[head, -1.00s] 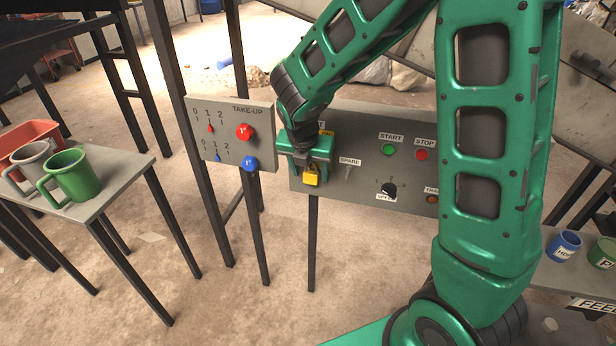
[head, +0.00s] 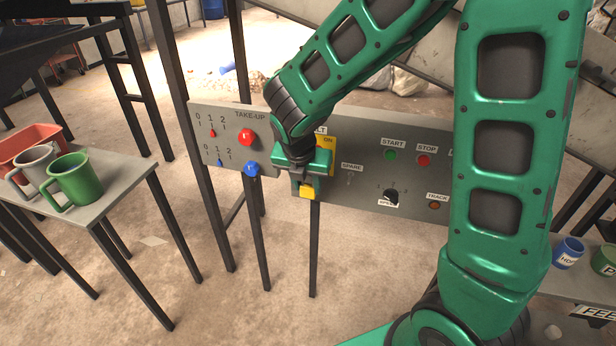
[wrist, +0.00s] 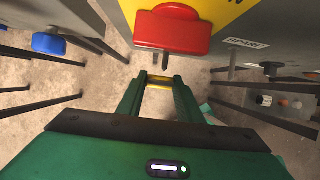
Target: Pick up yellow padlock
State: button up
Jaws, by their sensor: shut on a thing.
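The yellow padlock (head: 307,191) is at the lower end of my gripper (head: 303,180) in the head view, in front of the left end of the large control panel (head: 360,165). In the wrist view, the padlock (wrist: 159,81) shows as a yellow strip between the two green fingertips of my gripper (wrist: 158,84). The gripper is shut on it. Floor shows around the padlock there, and it looks apart from the panel. Its shackle is hidden by the gripper.
A yellow plate (head: 327,143) marked ON is partly behind my gripper; its red handle (wrist: 173,30) is close in the wrist view. The take-up panel (head: 230,120), with red and blue knobs, is just left. Mugs stand on a side table (head: 117,200). Floor below is clear.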

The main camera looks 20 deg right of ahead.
jog(key=s+a, duration=0.8)
jog(key=s, duration=0.3)
jog(key=shift+r, duration=0.45)
jog(key=shift+s+a, duration=0.7)
jog(key=shift+s, duration=0.3)
jog(key=shift+s+a, duration=0.7)
jog(key=shift+s, duration=0.25)
dwell(0.3)
jog(key=shift+s+a, duration=0.85)
jog(key=shift+s, duration=0.35)
jog(key=shift+s+a, duration=0.85)
jog(key=shift+s, duration=0.3)
